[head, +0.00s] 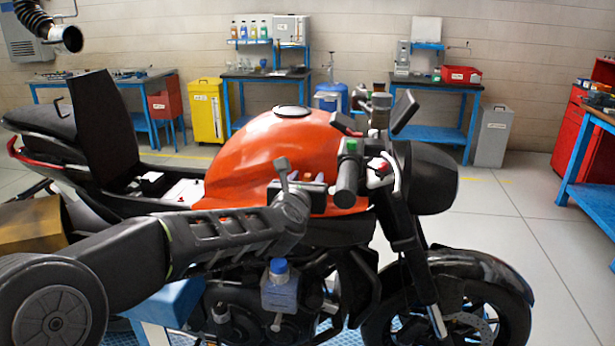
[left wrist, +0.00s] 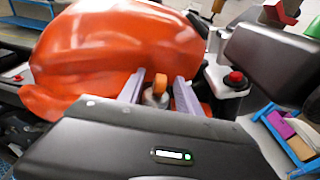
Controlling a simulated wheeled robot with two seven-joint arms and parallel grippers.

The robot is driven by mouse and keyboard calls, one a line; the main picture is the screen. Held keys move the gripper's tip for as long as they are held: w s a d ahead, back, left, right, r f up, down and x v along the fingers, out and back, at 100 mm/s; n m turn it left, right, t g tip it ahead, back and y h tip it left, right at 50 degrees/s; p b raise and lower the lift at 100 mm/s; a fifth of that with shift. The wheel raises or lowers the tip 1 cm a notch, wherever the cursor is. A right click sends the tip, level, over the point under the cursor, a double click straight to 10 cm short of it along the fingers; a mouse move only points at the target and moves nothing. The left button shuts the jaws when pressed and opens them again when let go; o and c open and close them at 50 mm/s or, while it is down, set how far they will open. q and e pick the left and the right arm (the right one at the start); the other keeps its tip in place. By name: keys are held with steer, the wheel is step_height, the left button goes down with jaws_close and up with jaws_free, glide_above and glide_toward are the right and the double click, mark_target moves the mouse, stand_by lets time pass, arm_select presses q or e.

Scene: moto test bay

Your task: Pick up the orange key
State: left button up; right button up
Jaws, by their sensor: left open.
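The orange key (left wrist: 160,83) shows in the left wrist view as a small upright orange head on a grey round lock (left wrist: 154,99), just in front of the motorcycle's orange tank (left wrist: 115,50). My left gripper (left wrist: 160,91) is open, with one pale finger on each side of the key. I cannot tell whether either finger touches it. In the head view my left gripper (head: 290,178) is at the front of the tank, near the handlebar, and I cannot make out the key there. My right gripper is in neither view.
The handlebar grip (head: 347,178) stands close to the right of my left gripper. A red button (left wrist: 235,77) sits beside the fingers. A blue-capped bottle (head: 280,288) is below the arm. Benches and a yellow bin (head: 207,110) stand far back.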

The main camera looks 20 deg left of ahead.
arm_select(q)
steer(key=shift+w+a+f, duration=0.1)
steer(key=shift+w+a, duration=0.05)
steer(key=shift+w, duration=0.35)
steer(key=shift+c, duration=0.4)
jaws_close()
